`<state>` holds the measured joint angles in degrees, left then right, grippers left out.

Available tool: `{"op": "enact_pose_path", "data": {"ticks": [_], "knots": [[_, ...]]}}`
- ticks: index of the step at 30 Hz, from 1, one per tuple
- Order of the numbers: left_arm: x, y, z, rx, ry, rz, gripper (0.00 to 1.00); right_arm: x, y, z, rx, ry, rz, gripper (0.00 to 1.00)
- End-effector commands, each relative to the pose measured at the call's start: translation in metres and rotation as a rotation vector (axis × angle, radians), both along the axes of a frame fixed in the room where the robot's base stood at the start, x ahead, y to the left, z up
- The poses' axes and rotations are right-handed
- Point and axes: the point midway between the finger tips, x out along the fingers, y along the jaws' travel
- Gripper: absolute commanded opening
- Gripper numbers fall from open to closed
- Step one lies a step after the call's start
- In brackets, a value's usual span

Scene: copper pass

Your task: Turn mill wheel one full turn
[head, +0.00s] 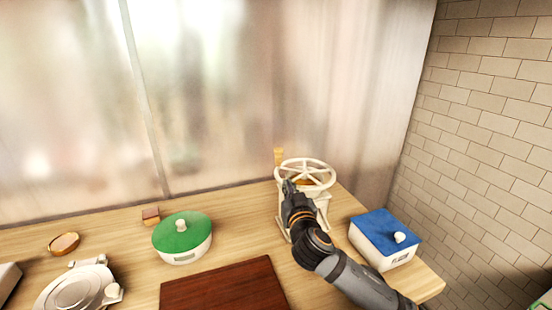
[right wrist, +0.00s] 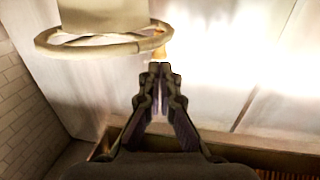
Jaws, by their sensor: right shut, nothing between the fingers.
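The cream mill (head: 321,212) stands at the back right of the wooden counter, with its spoked wheel (head: 318,163) lying flat on top. A tan wooden handle (head: 278,157) stands upright at the wheel's back left rim. In the right wrist view the wheel (right wrist: 62,50) is at upper left, with the handle (right wrist: 159,50) at its right edge. My right gripper (head: 289,186) is shut and empty at the wheel's left front side. Its fingertips (right wrist: 160,70) appear close to the handle in the wrist view; I cannot tell whether they touch. My left gripper is out of view.
A green-lidded pot (head: 182,236) stands left of the mill, and a blue-lidded box (head: 384,238) right of it. A dark red board (head: 222,288) lies in front. A frosted panel (head: 250,90) rises behind the counter; a tiled wall (head: 490,130) is at right.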

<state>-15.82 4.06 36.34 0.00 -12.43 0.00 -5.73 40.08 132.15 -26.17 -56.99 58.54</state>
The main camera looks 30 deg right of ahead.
Motion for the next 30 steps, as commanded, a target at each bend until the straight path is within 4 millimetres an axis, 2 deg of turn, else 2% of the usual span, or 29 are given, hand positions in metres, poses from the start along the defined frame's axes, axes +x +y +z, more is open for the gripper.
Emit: {"op": "enact_pose_path", "data": {"ticks": [2, 4, 5, 10, 13, 16, 19, 22, 26, 30], "knots": [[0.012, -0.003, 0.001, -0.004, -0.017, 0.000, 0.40, 0.000, 0.000, 0.001, -0.001, -0.004, 0.002, 0.00], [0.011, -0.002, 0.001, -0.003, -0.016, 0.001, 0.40, 0.000, 0.000, 0.001, 0.001, -0.004, 0.001, 0.00], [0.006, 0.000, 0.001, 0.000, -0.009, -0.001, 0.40, 0.001, 0.000, 0.002, 0.001, -0.004, 0.001, 0.00], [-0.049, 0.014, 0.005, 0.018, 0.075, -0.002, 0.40, 0.018, -0.009, 0.003, 0.004, -0.003, -0.003, 0.00], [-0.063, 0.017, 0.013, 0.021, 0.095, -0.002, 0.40, 0.037, -0.017, 0.003, 0.005, -0.002, -0.004, 0.00], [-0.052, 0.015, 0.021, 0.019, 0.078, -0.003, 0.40, 0.058, -0.026, 0.003, 0.005, -0.002, -0.003, 0.00], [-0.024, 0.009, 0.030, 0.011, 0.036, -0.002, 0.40, 0.078, -0.035, 0.003, 0.005, -0.002, -0.002, 0.00], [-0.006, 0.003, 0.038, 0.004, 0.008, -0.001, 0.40, 0.096, -0.043, 0.003, 0.004, -0.001, -0.001, 0.00], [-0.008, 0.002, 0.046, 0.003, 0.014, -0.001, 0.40, 0.114, -0.051, 0.001, 0.002, 0.000, -0.001, 0.00], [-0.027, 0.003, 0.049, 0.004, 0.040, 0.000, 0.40, 0.125, -0.055, -0.001, 0.002, -0.001, 0.000, 0.00]]}}
